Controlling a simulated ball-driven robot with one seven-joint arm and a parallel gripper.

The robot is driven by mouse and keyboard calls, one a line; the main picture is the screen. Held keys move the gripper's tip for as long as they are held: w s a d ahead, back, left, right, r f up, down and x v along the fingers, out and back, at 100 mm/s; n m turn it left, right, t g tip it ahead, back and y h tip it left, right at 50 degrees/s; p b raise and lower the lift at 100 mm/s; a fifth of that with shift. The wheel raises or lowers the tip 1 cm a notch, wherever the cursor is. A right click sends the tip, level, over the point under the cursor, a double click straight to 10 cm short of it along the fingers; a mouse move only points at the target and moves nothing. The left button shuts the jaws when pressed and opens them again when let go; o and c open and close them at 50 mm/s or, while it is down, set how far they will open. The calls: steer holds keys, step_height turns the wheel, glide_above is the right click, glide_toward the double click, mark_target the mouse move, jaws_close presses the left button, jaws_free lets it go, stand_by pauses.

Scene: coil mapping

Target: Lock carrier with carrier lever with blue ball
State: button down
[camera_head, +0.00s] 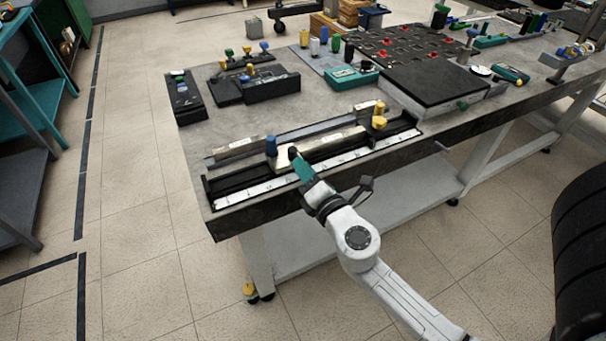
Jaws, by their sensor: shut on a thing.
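A long rail fixture with a white scale strip (260,190) lies along the front edge of the grey workbench. A pale carrier block (284,161) sits on the rail, left of its middle. A blue knob (270,146) stands upright at the carrier's left end. My gripper (293,154) reaches in from the front right, its dark tips at the carrier just right of the blue knob. It is shut on a small part there, which looks like the carrier lever. The tips hide most of that part, and the lever's angle cannot be told.
Behind the rail are black boxes (270,86) with coloured knobs. A dark raised plate (434,82) lies to the right. The bench surface left of the rail is clear.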

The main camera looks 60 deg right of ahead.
stand_by(0.4)
steer(key=c, duration=1)
jaws_free()
steer(key=shift+d, duration=0.1)
steer(key=shift+b+v, duration=2.05)
steer(key=shift+v, duration=3.4)
steer(key=shift+f, duration=0.1)
